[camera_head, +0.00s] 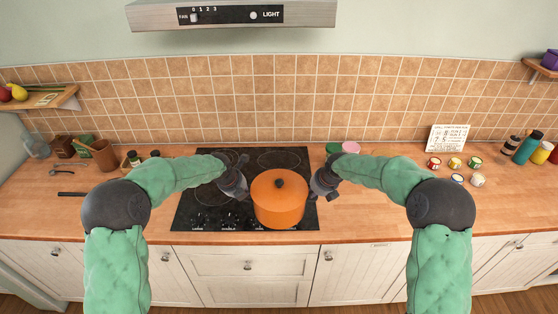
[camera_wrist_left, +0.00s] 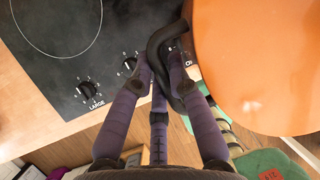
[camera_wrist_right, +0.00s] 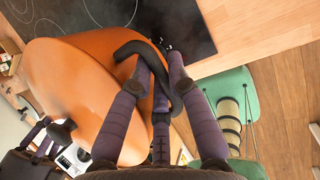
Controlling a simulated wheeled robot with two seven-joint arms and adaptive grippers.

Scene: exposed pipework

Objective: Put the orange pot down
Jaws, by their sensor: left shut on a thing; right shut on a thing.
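The orange pot (camera_head: 279,205), with its lid and dark knob, is upright over the front right part of the black stove top (camera_head: 205,200). I cannot tell whether its base touches the stove. My left gripper (camera_head: 243,187) is shut on the pot's left black handle (camera_wrist_left: 160,38). My right gripper (camera_head: 318,188) is shut on the other black handle (camera_wrist_right: 136,48). The orange side of the pot also shows large in the left wrist view (camera_wrist_left: 265,65) and the right wrist view (camera_wrist_right: 75,90). The burner under the pot is hidden.
A range hood (camera_head: 232,14) hangs above. Small painted cans (camera_head: 455,163) and bottles (camera_head: 527,147) stand at the right. A wooden mortar (camera_head: 104,156) and jars are at the left. The wooden counter (camera_head: 365,213) is clear to the right of the stove.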

